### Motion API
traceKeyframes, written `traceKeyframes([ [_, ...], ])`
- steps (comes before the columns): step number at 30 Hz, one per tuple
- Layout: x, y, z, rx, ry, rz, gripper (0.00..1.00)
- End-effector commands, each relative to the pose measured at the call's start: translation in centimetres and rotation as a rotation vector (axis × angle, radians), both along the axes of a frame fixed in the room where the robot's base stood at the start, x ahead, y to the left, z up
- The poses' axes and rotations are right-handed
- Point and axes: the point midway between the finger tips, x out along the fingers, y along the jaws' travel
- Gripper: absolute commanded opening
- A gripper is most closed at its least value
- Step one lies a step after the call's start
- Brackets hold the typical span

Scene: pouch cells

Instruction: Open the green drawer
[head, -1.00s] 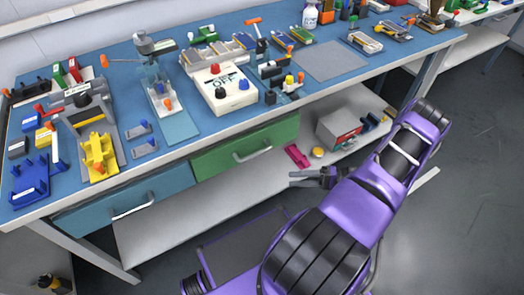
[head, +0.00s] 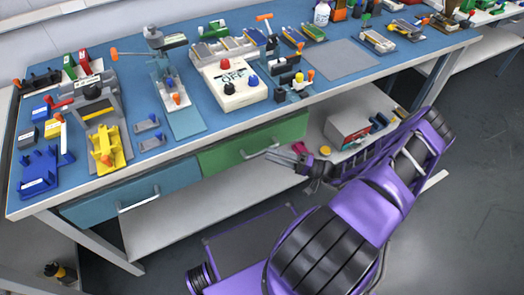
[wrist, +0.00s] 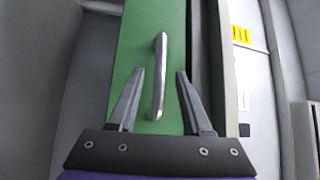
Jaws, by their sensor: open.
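The green drawer (head: 225,153) sits under the front edge of the workbench, and it looks shut. Its silver bar handle (head: 260,149) runs along its front. My gripper (head: 275,156) is in front of the drawer, close to the handle's right end. In the wrist view the green drawer front (wrist: 148,30) fills the middle, and the handle (wrist: 159,75) stands between the two open fingers of my gripper (wrist: 157,80). The handle's near end lies between the fingertips, with gaps on both sides. Whether a finger touches it I cannot tell.
A blue drawer (head: 135,190) with its own handle is left of the green one. The blue benchtop (head: 200,135) holds many tools and a control box (head: 235,85). A lower shelf (head: 200,205) below carries a grey box (head: 347,126). The floor at right is clear.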

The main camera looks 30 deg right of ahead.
Motion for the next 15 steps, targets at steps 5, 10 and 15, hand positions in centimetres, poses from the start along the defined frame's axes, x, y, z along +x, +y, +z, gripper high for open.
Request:
traceKeyframes([
  [5, 1.9, 2.1, 0.4, 0.001, 0.000, 0.001, 0.50],
  [10, 2.7, 3.0, 0.5, 0.000, 0.001, 0.001, 0.50],
  [15, 2.9, 3.2, 0.5, 0.000, 0.001, 0.000, 0.50],
])
